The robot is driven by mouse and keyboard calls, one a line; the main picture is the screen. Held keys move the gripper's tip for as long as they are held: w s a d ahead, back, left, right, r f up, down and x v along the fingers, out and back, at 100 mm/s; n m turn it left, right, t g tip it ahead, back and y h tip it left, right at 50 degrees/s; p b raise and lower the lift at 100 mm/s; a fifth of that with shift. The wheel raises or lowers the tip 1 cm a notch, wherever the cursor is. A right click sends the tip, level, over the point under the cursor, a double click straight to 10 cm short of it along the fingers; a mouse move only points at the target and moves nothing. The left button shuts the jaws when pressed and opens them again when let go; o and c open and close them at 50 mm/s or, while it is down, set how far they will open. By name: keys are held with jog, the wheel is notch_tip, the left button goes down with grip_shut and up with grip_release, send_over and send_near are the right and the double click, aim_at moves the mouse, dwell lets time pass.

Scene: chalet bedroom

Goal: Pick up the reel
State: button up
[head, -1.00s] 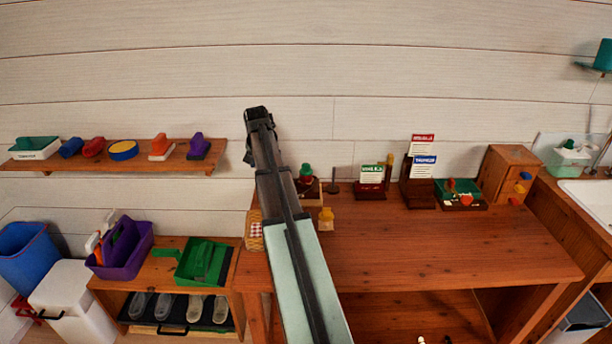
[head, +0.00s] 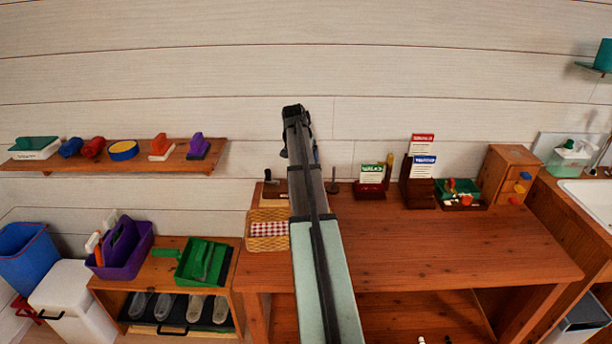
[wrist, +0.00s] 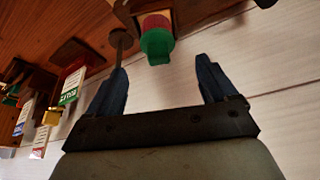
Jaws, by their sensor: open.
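No thing is plainly recognisable as a reel; a red piece with a green end (wrist: 157,38) may be it. In the wrist view this piece lies between and just beyond the fingertips of my gripper (wrist: 160,66). The jaws are apart, with nothing held. The piece appears to stand on the wooden desk (head: 450,245) against the wall. In the head view my arm hides it, and the fingertips cannot be made out there.
A thin upright peg on a round base (head: 333,182) stands close by; in the wrist view it (wrist: 120,40) is beside the left finger. A wicker basket with checked cloth (head: 268,229) is at the desk's left end. Card holders (head: 371,182) stand right. The desk's front is mostly clear.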

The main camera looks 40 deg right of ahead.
jog(key=shift+d+x, duration=0.2)
jog(key=shift+x, duration=2.75)
jog(key=shift+r, duration=0.1)
jog(key=c, duration=1.1)
jog(key=shift+c, duration=0.2)
jog(key=shift+r, duration=0.15)
